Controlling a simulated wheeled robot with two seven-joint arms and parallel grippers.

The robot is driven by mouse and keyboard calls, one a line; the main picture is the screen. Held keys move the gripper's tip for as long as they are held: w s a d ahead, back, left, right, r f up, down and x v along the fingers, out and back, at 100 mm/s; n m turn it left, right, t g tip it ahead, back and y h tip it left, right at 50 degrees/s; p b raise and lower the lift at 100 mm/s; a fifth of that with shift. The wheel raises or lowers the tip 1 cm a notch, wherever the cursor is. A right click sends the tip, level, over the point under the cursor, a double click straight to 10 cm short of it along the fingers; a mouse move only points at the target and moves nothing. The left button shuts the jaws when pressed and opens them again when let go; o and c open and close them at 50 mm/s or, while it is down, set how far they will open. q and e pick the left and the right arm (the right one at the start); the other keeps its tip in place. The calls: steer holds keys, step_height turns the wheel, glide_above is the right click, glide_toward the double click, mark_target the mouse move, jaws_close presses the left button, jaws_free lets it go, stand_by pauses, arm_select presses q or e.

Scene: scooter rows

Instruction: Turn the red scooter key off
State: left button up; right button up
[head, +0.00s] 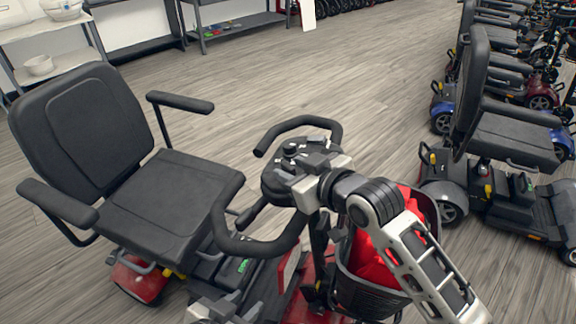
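The red scooter has a black seat (165,195), looped black handlebars (300,122) and red bodywork (140,280). My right arm comes in from the lower right, over the front basket. My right gripper (298,163) is over the round black control panel (275,180) between the handlebars, at or very near its surface. It covers much of the panel. The key cannot be made out, and the finger gap is unclear. A grey metallic part at the bottom edge, left of the middle, seems to be my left gripper (208,311), low beside the scooter and mostly cut off.
The scooter's black basket (352,288) holds something red (372,262) under my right arm. Another black scooter (505,140) stands to the right, with a row of more scooters behind it. Shelves (235,25) line the back. The wooden floor between is clear.

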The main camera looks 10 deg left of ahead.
steer(key=shift+x, duration=1.15)
jaws_close()
